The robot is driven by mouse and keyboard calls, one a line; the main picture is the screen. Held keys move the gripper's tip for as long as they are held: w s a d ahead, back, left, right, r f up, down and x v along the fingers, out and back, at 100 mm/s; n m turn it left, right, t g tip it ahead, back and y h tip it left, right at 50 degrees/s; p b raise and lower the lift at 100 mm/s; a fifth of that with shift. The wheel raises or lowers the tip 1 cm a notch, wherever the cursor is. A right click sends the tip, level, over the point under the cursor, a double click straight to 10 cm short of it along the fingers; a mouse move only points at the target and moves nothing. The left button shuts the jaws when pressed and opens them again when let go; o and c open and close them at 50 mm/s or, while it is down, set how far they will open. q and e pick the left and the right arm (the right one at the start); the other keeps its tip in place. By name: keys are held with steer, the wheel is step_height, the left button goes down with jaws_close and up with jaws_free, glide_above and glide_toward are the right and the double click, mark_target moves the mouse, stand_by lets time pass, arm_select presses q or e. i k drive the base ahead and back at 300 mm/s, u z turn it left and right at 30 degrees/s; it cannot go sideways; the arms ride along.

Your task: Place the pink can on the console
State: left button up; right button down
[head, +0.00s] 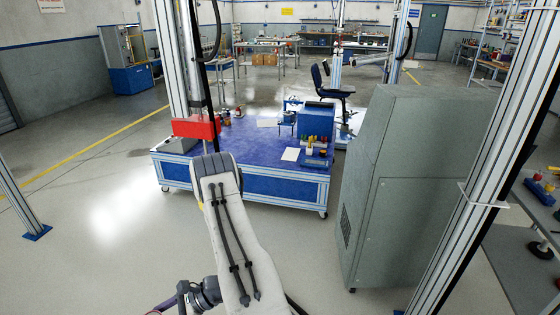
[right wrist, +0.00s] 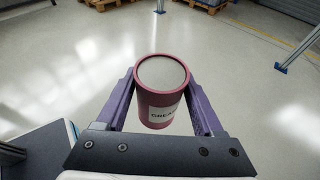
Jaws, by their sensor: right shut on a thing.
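The pink can (right wrist: 160,105) has a pale grey lid and a white label with dark letters, partly cut off. In the right wrist view it sits between the two purple fingers of my right gripper (right wrist: 161,82), which is shut on it. Pale floor shows beyond the can. The head view does not show the can. A low blue-topped bench (head: 253,146) with a blue box unit (head: 317,118) on it stands ahead; I cannot tell whether either is the console. My left gripper is in neither view.
A tall grey cabinet (head: 405,210) stands right of the blue-topped bench. Several small items, papers and a red block (head: 196,127) lie on the bench. A dark blue chair (head: 331,84) stands behind it. Open floor (head: 100,210) lies to the left.

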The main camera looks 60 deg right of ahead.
mark_target(422, 90)
steer(key=i, duration=1.6)
steer(key=z, duration=2.9)
